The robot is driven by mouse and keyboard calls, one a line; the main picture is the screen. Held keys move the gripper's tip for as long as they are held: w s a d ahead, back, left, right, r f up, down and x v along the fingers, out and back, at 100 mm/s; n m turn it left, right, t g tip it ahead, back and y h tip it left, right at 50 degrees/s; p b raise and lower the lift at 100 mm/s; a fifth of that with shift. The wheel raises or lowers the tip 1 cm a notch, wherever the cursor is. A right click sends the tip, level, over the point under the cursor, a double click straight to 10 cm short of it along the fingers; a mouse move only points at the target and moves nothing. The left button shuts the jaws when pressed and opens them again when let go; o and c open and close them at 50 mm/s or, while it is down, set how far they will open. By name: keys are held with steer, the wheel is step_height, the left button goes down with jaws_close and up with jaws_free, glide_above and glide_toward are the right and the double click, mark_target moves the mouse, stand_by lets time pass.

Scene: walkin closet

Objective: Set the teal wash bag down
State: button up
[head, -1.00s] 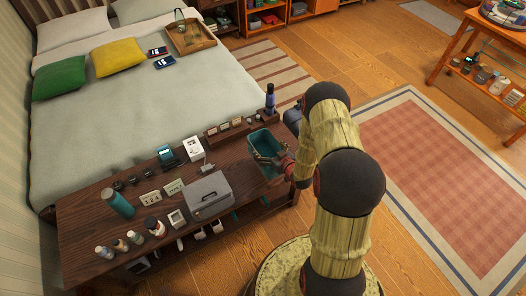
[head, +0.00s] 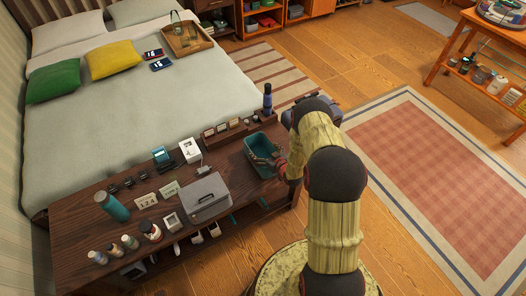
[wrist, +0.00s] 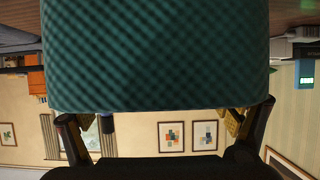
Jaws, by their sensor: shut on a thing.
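The teal wash bag (head: 263,153) is at the right end of the dark wooden bench (head: 86,222). From above it looks like an open-topped teal box with something brownish inside or across it. My gripper (head: 279,162) is at its right side, partly hidden by my arm. In the wrist view the bag's quilted teal side (wrist: 155,55) fills the upper middle. The fingers of my gripper (wrist: 163,115) reach its left and right edges and are shut on it. Whether its base touches the bench top is hidden.
A grey box (head: 205,197) stands left of the bag, and a row of small items (head: 228,127) with a dark bottle (head: 267,98) stands behind it. Bottles, cards and gadgets crowd the bench's left. The bed (head: 125,115) adjoins behind; open floor lies right.

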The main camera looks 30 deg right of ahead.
steer(key=o, duration=1.7)
steer(key=shift+f, duration=0.1)
